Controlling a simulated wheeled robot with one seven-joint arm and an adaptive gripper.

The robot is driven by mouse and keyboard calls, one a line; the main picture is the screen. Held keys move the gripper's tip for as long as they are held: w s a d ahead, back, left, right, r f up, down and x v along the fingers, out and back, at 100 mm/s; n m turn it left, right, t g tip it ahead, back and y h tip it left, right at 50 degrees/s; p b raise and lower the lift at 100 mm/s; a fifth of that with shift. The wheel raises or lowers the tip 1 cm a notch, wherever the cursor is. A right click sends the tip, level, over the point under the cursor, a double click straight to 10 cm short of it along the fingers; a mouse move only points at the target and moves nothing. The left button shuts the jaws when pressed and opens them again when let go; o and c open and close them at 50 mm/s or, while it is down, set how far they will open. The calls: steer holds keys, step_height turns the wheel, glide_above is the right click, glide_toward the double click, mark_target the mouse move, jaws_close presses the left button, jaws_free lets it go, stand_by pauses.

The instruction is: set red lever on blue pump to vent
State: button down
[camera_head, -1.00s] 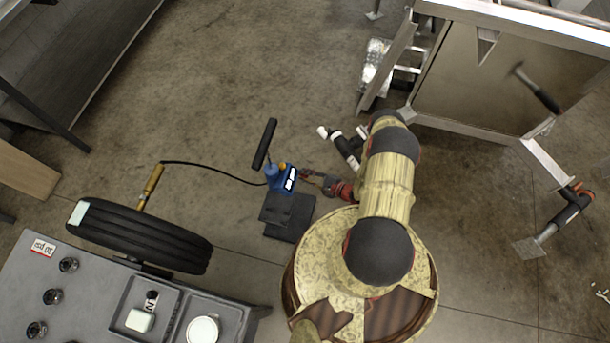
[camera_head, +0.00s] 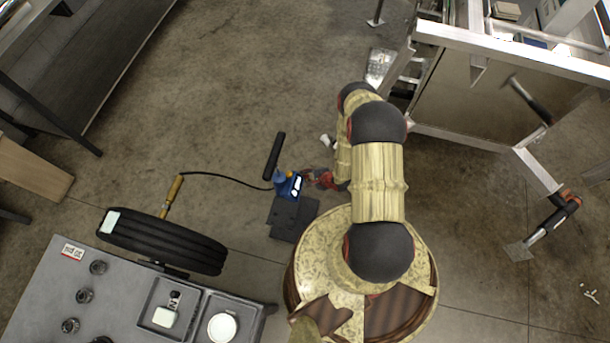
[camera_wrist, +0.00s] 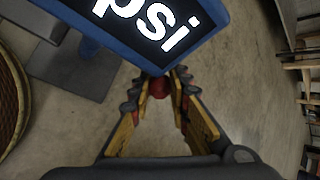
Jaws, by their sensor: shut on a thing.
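The blue pump (camera_head: 288,185) stands on dark blocks near the middle of the head view, with a black handle (camera_head: 274,156) rising at its left and a black hose leaving to the left. In the wrist view its blue-framed display with "psi" (camera_wrist: 150,22) fills the top. My gripper (camera_head: 312,178) is at the pump's right side. In the wrist view my gripper (camera_wrist: 159,85) has its fingertips closed around the red lever (camera_wrist: 159,88), just below the display's lower edge. Most of the lever is hidden between the fingertips, so its setting cannot be read.
A tyre (camera_head: 162,241) and a grey bench (camera_head: 60,290) with trays lie left of my base. Dark blocks (camera_head: 290,218) sit under the pump. An aluminium trailer frame (camera_head: 480,145) stands at the right. The floor beyond the pump is clear.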

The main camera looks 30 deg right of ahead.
steer(key=shift+a+r, duration=0.1)
stand_by(0.4)
steer(key=c, duration=1.6)
jaws_free()
steer(key=shift+c, duration=0.2)
steer(key=v, duration=1.2)
steer(key=shift+w+a, duration=0.1)
steer(key=shift+w, duration=0.05)
